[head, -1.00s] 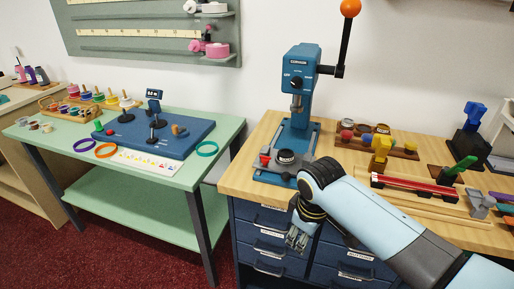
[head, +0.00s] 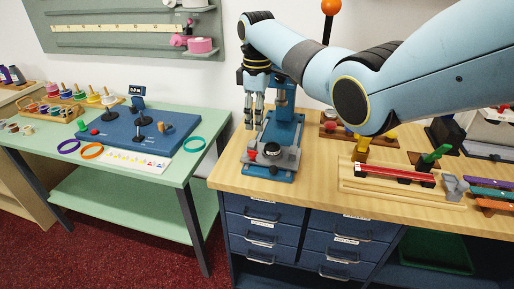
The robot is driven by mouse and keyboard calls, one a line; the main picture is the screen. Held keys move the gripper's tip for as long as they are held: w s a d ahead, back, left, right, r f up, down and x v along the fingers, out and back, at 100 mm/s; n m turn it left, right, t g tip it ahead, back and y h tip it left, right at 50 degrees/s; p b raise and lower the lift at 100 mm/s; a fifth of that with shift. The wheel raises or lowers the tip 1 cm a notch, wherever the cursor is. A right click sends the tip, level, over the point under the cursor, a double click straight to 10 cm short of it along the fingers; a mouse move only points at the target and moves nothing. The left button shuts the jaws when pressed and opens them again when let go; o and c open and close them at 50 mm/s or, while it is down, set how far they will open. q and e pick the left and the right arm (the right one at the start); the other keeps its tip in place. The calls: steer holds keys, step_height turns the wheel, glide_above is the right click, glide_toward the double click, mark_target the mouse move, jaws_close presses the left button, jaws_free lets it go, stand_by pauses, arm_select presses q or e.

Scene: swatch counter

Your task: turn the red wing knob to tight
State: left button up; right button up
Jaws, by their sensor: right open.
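The small red knob (head: 252,153) sits at the left of a grey fixture with a dark round top (head: 271,151), on the blue base of a press (head: 284,133) on the wooden counter. Its wings and any tight mark are too small to make out. My right gripper (head: 253,125) points down with its fingers apart and empty. It is above the red knob in the picture and does not touch it. My right gripper and arm hide much of the press's upper part. My left gripper is not in view.
An orange ball handle (head: 330,7) rises behind my right arm. Right of the press are a wooden rack (head: 357,187) with a red bar, a yellow piece (head: 362,148) and a green-handled tool (head: 435,156). The counter's front left is clear. A green table (head: 190,165) stands left.

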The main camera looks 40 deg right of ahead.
mark_target(257, 152)
step_height(257, 152, down, 11)
steer(key=shift+r+b, duration=0.2)
steer(key=shift+b, duration=0.85)
steer(key=shift+c, duration=0.3)
jaws_close()
